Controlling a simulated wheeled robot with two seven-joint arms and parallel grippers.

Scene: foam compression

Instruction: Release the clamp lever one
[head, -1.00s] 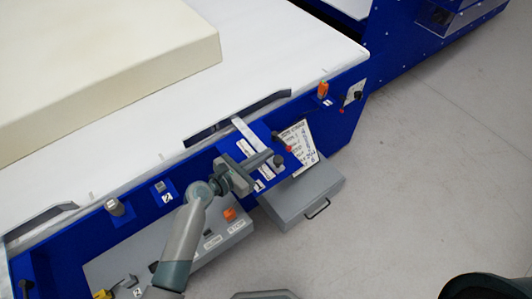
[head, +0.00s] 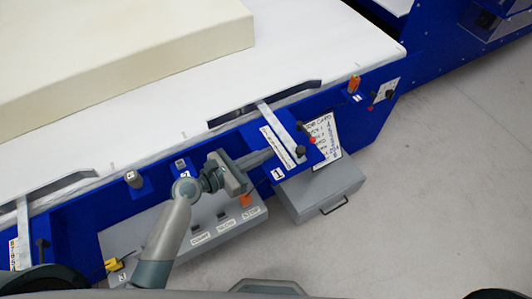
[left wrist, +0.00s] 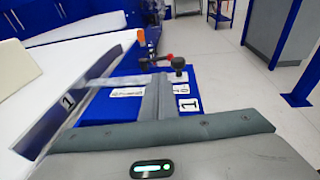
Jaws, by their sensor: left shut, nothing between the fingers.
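Clamp lever one (head: 281,130) is a pale flat bar with a black knob (head: 301,151) at its near end. It runs from the table edge across a blue plate marked 1. In the left wrist view the lever (left wrist: 118,81) lies just beyond the fingertips, with its knob (left wrist: 178,63) past them to the upper right. My left gripper (head: 268,155) is shut and empty, just left of the knob, with a visible gap in the head view. Its closed fingers also show in the left wrist view (left wrist: 156,98). My right gripper is not in view.
A red knob (head: 312,140) sits close beside the black one. A large cream foam block (head: 130,55) lies on the white table (head: 290,70). Below are a grey button panel (head: 205,222) and a grey drawer box (head: 320,190). The floor at right is clear.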

